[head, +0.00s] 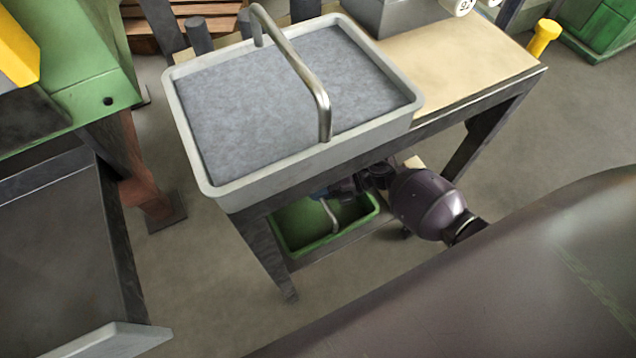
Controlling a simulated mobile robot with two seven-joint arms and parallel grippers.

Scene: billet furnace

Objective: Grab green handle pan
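A green pan (292,230) with a pale metal handle (330,215) sits low under the table, on what looks like a lower shelf. The tabletop and a dark jointed part partly hide its far side. That dark purple part looks like my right arm, coming in from the right under the table. Its narrow end, seemingly my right gripper (343,189), is just above the pan's far side, near the handle. Its fingers are too small and shaded to tell open from shut, or whether they touch the pan. My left gripper is not in view.
A large pale tray (270,178) with a grey filling and an arched metal handle (305,75) stands on the table (470,75) above the pan. A green machine (85,95) stands at left. A yellow post (543,37) stands at top right. Floor is clear at lower left of the table.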

